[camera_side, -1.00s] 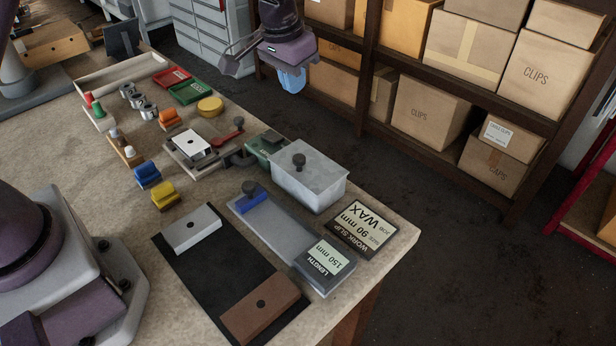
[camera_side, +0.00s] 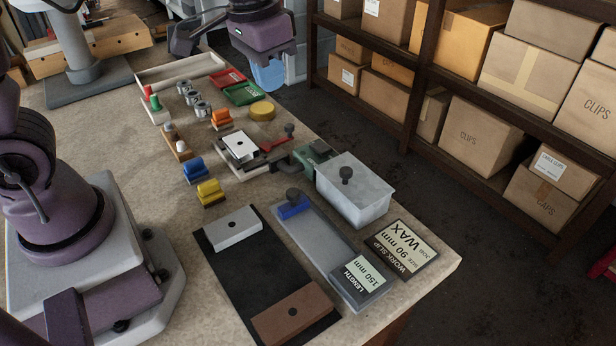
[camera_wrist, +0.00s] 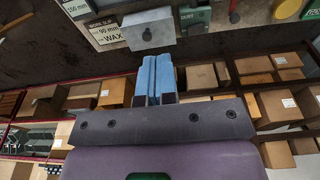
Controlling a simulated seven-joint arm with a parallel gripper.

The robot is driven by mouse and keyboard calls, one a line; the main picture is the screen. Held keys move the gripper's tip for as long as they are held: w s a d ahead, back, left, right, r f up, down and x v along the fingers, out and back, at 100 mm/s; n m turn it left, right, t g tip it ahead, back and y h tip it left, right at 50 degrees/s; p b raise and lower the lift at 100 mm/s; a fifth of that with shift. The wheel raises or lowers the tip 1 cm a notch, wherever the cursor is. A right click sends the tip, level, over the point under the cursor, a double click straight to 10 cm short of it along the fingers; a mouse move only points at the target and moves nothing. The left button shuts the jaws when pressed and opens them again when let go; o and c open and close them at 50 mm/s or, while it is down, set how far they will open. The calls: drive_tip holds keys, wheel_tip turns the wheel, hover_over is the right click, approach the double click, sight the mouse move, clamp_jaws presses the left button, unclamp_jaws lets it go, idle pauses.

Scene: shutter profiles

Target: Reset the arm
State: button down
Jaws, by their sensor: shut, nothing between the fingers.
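My gripper (camera_side: 268,75) hangs in the air at the top of the side view, beyond the table's far right edge. Its blue fingers are together with nothing between them. In the wrist view the fingers (camera_wrist: 157,77) also lie side by side, tips up towards the table. No object is held. The yellow disc (camera_side: 262,110) is the table item closest below the gripper in the side picture, and the two are apart. My upper links run out of the picture at the top.
The table holds a grey lidded box (camera_side: 352,195), a black mat (camera_side: 250,285), a long grey tray (camera_side: 310,235), a red-handled fixture (camera_side: 255,160), a green tray (camera_side: 245,94) and several stamps. A shelf of cartons (camera_side: 475,135) stands behind. Open floor (camera_side: 350,110) lies between.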

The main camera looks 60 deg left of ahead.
drive_tip(key=s+a+r+t, duration=0.1)
drive_tip(key=s+r+t, duration=0.3)
drive_tip(key=s, duration=0.9)
drive_tip(key=shift+s+r, duration=0.15)
drive_tip(key=shift+r, duration=1.3)
